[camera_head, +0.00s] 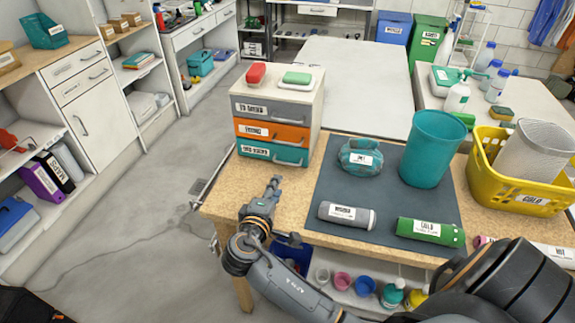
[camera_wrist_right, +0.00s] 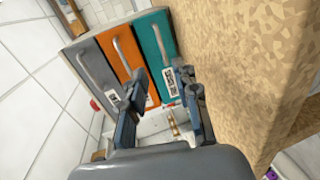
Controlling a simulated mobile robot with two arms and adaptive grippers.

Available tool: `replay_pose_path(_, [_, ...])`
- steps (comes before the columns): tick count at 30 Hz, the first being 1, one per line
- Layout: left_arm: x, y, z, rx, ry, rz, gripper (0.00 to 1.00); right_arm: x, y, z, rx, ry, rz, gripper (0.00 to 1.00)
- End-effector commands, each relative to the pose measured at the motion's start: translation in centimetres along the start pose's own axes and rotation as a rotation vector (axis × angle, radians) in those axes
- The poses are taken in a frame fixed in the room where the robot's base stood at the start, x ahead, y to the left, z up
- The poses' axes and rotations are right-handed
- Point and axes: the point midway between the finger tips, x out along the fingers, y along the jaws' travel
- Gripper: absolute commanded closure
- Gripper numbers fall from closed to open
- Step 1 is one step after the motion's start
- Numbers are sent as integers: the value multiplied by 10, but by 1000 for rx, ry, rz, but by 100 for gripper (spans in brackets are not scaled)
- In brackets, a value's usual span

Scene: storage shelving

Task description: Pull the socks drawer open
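A small drawer unit (camera_head: 313,105) with a pale top stands on the wooden table. It has a grey top drawer (camera_head: 272,111), an orange middle drawer (camera_head: 272,134) and a teal bottom drawer (camera_head: 274,154), each with a bar handle and a white label. All three look shut. The labels are too small to read surely, so I cannot tell which says socks. In the right wrist view the teal drawer (camera_wrist_right: 153,48) is nearest the table. My right gripper (camera_head: 275,184) is open and empty in front of the unit, apart from the handles; its fingers also show in the wrist view (camera_wrist_right: 161,78). My left gripper is out of view.
The wooden tabletop (camera_head: 232,200) is clear in front of the unit. A dark mat (camera_head: 330,180) to the right holds a teal bundle (camera_head: 361,157), a teal bin (camera_head: 432,148) and two rolls. A yellow basket (camera_head: 515,190) stands further right. Open floor (camera_head: 150,200) lies left.

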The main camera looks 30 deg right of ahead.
Motion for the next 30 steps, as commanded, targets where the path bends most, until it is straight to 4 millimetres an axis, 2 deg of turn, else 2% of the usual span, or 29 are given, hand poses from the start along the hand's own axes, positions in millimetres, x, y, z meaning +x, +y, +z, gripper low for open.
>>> replay_pose_path(3, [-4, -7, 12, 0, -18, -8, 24, 28, 3, 1, -2, -3, 4, 69])
replay_pose_path(6, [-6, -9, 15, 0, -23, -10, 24, 50, 2, 1, -2, -3, 4, 69])
replay_pose_path(12, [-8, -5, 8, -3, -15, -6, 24, 86, 2, 1, -1, -2, 2, 69])
replay_pose_path(15, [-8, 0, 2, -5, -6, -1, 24, 99, 1, 0, -1, 0, 1, 69])
replay_pose_path(21, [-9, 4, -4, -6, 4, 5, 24, 109, 0, 0, 0, 0, 0, 69])
replay_pose_path(28, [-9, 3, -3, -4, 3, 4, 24, 110, 0, 0, 1, 1, 0, 69])
replay_pose_path(29, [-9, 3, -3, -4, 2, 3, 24, 110, 0, 0, 1, 1, 0, 71])
replay_pose_path(30, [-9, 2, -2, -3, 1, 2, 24, 110, 0, 0, 1, 1, 0, 79])
